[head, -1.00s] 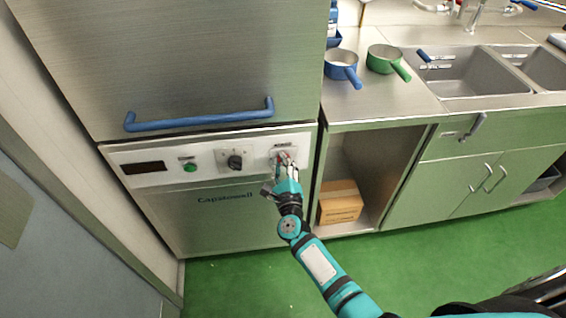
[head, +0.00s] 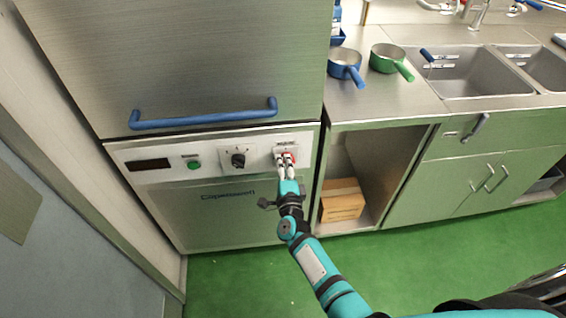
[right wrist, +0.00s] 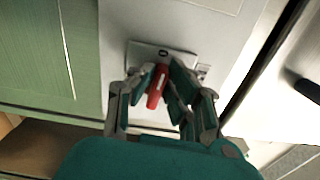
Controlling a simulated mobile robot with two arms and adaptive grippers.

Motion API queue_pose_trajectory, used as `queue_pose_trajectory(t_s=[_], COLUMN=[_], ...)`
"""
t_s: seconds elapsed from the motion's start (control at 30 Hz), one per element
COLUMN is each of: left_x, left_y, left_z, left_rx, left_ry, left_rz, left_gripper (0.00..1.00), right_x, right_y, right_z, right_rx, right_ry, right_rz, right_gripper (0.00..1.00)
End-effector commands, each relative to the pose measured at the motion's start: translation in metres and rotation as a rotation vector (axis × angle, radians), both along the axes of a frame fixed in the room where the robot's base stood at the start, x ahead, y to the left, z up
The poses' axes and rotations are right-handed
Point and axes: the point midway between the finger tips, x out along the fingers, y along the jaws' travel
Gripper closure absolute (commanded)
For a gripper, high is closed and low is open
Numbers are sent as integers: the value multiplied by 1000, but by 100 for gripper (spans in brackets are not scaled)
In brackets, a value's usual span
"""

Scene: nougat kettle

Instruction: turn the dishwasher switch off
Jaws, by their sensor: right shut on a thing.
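The dishwasher switch (head: 289,157) is a red handle on a light plate, at the right end of the dishwasher's front panel. In the right wrist view the red handle (right wrist: 157,86) stands tilted, its top leaning right, in front of its plate (right wrist: 137,52). My right gripper (head: 286,163) reaches up to the switch from below. In the right wrist view its fingers (right wrist: 158,84) are on both sides of the red handle, shut on it. The fingers cover part of the switch and its plate markings. My left gripper is in neither view.
Left of the switch are a black knob (head: 238,160), a green button (head: 194,165) and a dark display (head: 149,165). A blue door handle (head: 205,118) runs above the panel. A cardboard box (head: 342,200) sits in the open cabinet bay to the right.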

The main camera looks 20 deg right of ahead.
Motion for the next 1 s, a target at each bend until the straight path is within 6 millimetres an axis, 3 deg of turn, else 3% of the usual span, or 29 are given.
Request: queue_pose_trajectory(t_s=[0.77,0.8,0.93,1.0], left_x=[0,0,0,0], left_y=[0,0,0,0], left_z=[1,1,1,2], left_rx=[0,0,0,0], left_ry=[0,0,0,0], left_rz=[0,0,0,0], left_gripper=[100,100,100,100], right_x=[-1,-1,-1,0], right_y=[1,1,1,1], right_z=[-3,-3,-3,-2], right_rx=[-101,-101,-100,-99], right_ry=[18,18,18,16], right_rz=[2,2,1,1], right_gripper=[100,83,66,64])
